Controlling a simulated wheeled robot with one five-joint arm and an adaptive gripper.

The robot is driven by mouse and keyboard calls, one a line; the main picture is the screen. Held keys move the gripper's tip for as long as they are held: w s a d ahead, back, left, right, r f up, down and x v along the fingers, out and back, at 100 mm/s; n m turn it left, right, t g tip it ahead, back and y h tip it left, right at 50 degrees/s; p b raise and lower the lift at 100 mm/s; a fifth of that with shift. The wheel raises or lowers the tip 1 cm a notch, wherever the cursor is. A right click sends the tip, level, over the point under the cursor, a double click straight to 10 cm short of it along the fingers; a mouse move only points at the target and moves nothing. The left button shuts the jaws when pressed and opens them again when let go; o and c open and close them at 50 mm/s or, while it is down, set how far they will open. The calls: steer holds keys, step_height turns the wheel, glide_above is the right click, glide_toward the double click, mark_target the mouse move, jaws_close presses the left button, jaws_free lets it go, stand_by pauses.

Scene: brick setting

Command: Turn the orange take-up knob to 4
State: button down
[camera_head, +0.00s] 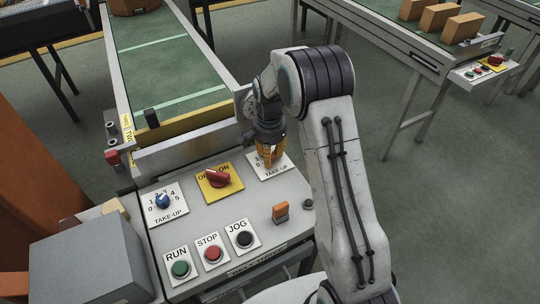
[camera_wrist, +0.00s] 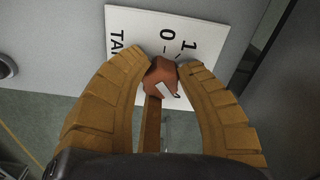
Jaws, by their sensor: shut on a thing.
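The orange take-up knob (camera_wrist: 160,76) sits on a white TAKE-UP plate (camera_wrist: 128,38) and shows between my fingers in the wrist view. A pale pointer mark shows on it; the number it points to is hard to tell. The 0 and 1 of the scale are visible, and the higher numbers are mostly hidden. My gripper (camera_wrist: 163,66) is shut on the knob, one finger on each side. In the head view my gripper (camera_head: 271,160) comes down over the right TAKE-UP plate (camera_head: 283,171) and hides the knob.
The panel also has a blue TAKE-UP knob (camera_head: 162,200), a red switch (camera_head: 218,178) on a yellow plate, and green RUN (camera_head: 180,269), red STOP (camera_head: 213,254) and black JOG (camera_head: 244,239) buttons. An orange lever (camera_head: 281,212) stands close to my arm. A conveyor (camera_head: 165,60) lies behind.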

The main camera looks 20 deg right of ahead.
steer(key=shift+s+a+f, duration=0.15)
steer(key=shift+s+f, duration=0.05)
steer(key=shift+s, duration=0.05)
stand_by(0.4)
steer(key=c, duration=1.1)
jaws_free()
steer(key=shift+a, duration=0.15)
steer(key=shift+o, duration=1.3)
steer(key=shift+w+r, duration=0.1)
steer(key=shift+r, duration=0.05)
steer(key=shift+m, duration=0.3)
steer(key=shift+w+r, duration=0.1)
steer(key=shift+r, duration=0.55)
step_height(320, 180, up, 11)
steer(key=shift+f, duration=0.15)
